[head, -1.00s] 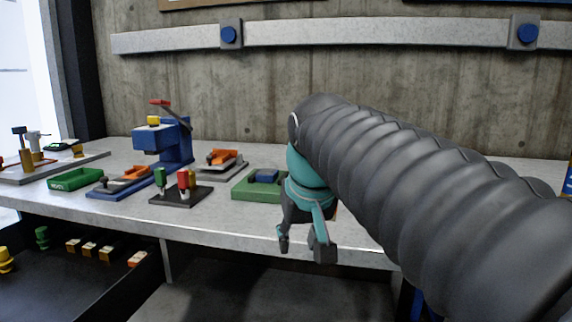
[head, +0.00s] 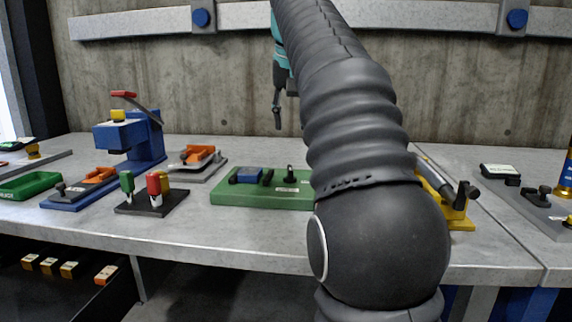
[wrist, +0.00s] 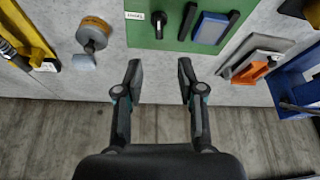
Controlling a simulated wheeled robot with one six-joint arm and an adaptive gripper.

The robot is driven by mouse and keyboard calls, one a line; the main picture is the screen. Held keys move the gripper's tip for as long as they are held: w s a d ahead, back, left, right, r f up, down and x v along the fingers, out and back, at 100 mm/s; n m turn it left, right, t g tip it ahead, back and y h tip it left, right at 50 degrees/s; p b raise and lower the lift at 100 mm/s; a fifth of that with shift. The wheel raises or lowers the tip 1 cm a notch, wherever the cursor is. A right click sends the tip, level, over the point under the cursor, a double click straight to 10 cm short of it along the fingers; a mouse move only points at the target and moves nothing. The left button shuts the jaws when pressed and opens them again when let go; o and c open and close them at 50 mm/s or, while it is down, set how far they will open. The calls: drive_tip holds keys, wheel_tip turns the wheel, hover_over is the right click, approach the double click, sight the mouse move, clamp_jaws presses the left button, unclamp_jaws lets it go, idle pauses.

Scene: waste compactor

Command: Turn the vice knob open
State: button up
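The vice is a green base (head: 228,198) on the bench, with a blue block (head: 247,175) between dark bars and a small black knob (head: 290,173) at its right. In the wrist view the green base (wrist: 140,32) is at the top, with the black knob (wrist: 158,19) left of the blue block (wrist: 210,28). My gripper (wrist: 159,68) is open and empty, its fingers apart and short of the green base in that view. In the head view my gripper (head: 284,104) hangs above and behind the vice, partly hidden by my arm.
A blue press (head: 150,140) with a red-tipped lever, a dark stand (head: 140,207) with red and green pieces and an orange-topped tool (head: 200,153) stand left. A yellow fixture (head: 460,222) stands right. A round orange-grey piece (wrist: 93,30) is near the vice. The concrete wall (head: 220,80) is behind.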

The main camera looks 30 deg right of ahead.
sight(290, 167)
drive_tip(key=b+x, duration=0.2)
drive_tip(key=x, duration=1.1)
drive_tip(key=shift+r+b, duration=0.1)
drive_tip(key=shift+b, duration=0.2)
clamp_jaws()
